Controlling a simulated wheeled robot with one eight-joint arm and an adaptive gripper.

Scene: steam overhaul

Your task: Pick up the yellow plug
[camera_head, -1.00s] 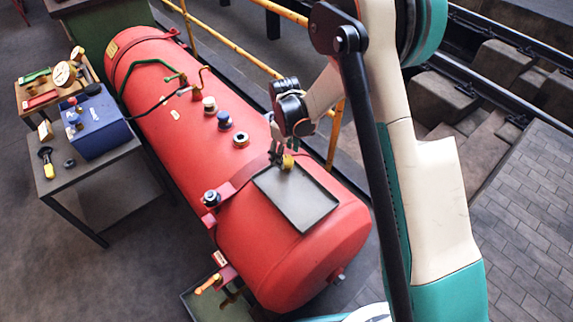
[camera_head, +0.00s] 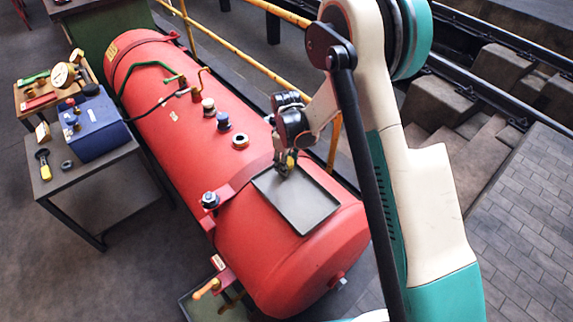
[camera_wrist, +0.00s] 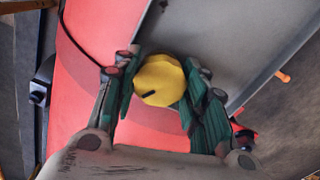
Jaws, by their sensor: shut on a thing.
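The yellow plug (camera_wrist: 160,80) sits between the green-padded fingers of my gripper (camera_wrist: 157,92) in the wrist view. It is a faceted yellow piece with a dark slot mark on its face. My gripper is shut on it. In the head view, my gripper (camera_head: 286,168) is over the upper left part of the grey tray (camera_head: 308,208) on top of the red tank (camera_head: 165,85). A small bit of the yellow plug (camera_head: 290,160) shows there at the fingers. I cannot tell whether the plug touches the tray.
A side table at the left bears a blue box (camera_head: 98,128) and a yellow-handled tool (camera_head: 44,165). A yellow railing (camera_head: 245,55) runs behind the tank.

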